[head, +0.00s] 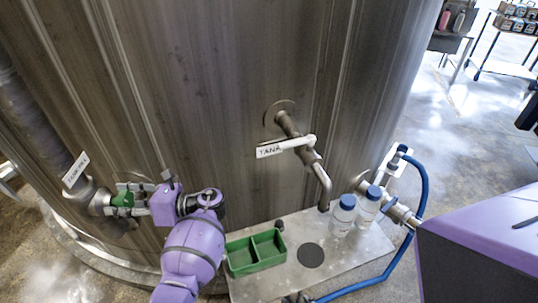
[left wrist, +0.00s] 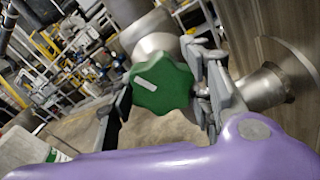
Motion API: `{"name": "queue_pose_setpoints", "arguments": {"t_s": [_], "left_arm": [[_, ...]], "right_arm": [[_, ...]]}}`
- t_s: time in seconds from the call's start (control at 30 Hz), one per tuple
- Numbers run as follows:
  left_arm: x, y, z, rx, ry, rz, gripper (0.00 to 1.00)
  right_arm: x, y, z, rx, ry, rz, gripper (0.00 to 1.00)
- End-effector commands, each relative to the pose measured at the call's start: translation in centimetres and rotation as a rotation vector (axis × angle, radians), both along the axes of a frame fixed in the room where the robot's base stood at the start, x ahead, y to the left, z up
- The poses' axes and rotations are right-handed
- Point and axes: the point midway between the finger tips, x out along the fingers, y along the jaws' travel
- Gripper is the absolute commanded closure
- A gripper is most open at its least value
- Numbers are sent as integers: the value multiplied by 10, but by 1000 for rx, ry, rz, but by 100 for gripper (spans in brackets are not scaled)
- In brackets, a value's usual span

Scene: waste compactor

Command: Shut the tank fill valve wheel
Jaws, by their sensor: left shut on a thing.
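The tank fill valve wheel (head: 121,200) is a green lobed knob on a steel pipe fitting low at the left of the tank, below a white label (head: 76,170). My right gripper is not in view.
A large steel tank (head: 220,100) fills the back. A tap with a white lever (head: 287,146) sticks out above a steel shelf (head: 345,262). The shelf holds a green divided tray (head: 257,266) and two blue-capped bottles (head: 342,215). A blue hose (head: 422,185) loops at the right.

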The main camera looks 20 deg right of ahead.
Motion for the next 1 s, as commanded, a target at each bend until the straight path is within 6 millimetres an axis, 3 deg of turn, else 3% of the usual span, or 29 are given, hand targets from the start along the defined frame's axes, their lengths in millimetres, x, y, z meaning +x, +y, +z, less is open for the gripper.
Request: {"name": "queue_pose_setpoints", "arguments": {"t_s": [0.5,1.0], "left_arm": [[-2,3,-1,145,348,7,80],[-2,2,0,181,430,7,80]], "right_arm": [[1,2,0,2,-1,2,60],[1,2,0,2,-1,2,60]]}}
